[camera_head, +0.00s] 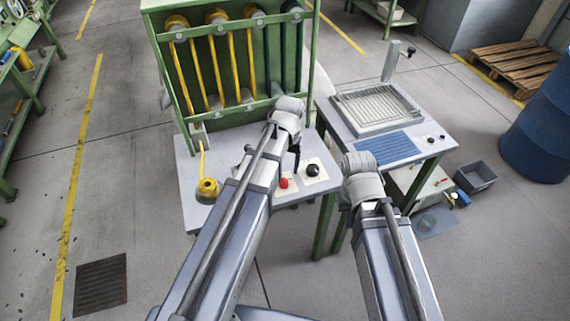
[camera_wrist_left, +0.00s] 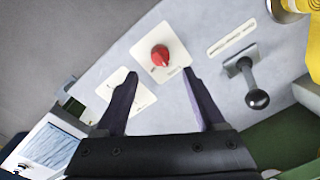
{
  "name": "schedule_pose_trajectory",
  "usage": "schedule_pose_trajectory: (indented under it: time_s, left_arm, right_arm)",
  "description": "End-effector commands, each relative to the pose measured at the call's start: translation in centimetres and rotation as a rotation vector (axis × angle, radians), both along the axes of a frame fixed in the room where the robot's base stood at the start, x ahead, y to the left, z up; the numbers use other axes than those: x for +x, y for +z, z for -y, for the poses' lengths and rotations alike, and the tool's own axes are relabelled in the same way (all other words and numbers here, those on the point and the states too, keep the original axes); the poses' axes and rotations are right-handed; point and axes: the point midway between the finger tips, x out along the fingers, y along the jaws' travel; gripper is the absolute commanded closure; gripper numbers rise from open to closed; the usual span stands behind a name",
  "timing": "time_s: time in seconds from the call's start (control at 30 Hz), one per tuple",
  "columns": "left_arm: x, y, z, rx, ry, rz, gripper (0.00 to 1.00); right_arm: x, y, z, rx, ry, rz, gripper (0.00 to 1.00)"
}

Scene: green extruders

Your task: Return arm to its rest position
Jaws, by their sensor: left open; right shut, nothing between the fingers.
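My left arm reaches up the middle of the head view, its bent joint (camera_head: 287,112) in front of the green frame. My left gripper (camera_wrist_left: 160,71) is open and empty in the left wrist view, with two dark fingers apart. Its fingertips point towards a red knob (camera_wrist_left: 160,56) on a white plate; the knob also shows in the head view (camera_head: 283,183). I cannot tell the gap to the panel. My right arm's bent joint (camera_head: 362,170) stands in front of the right-hand bench. My right gripper is not visible.
A green frame (camera_head: 155,45) holds several yellow tubes above a grey bench (camera_head: 189,175). A yellow reel (camera_head: 207,189) and a black knob (camera_head: 312,170) sit on the bench. A lever with a black ball (camera_wrist_left: 257,98) is close to my left gripper. A blue barrel (camera_head: 540,130) stands far right.

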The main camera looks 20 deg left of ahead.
Motion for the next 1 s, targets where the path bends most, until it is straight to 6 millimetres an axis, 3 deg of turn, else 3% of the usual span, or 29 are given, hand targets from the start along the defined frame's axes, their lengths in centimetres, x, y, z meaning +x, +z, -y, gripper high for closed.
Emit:
schedule_pose_trajectory:
  time_s: [0.33,0.43,0.6,0.7,0.83,1.0]
  left_arm:
    - [-0.4,0.1,0.3,0.001,-0.008,-0.001,0.29]
    - [-3.0,0.1,2.4,0.008,-0.063,-0.009,0.29]
    - [-9.7,0.1,7.1,0.030,-0.217,-0.032,0.29]
    - [-12.7,0.2,8.7,0.043,-0.287,-0.041,0.29]
    - [-14.7,0.2,9.8,0.053,-0.340,-0.049,0.29]
    - [-14.9,0.2,10.0,0.055,-0.351,-0.052,0.29]
  right_arm:
    - [0.0,0.1,0.0,0.000,0.000,0.000,1.00]
    - [0.0,0.1,0.0,0.000,0.000,0.000,1.00]
    - [0.0,0.1,0.0,0.000,0.000,0.000,1.00]
    - [0.0,0.1,0.0,0.000,0.000,0.000,1.00]
    - [0.0,0.1,0.0,0.000,0.000,0.000,1.00]
    - [0.0,0.1,0.0,0.000,0.000,0.000,1.00]
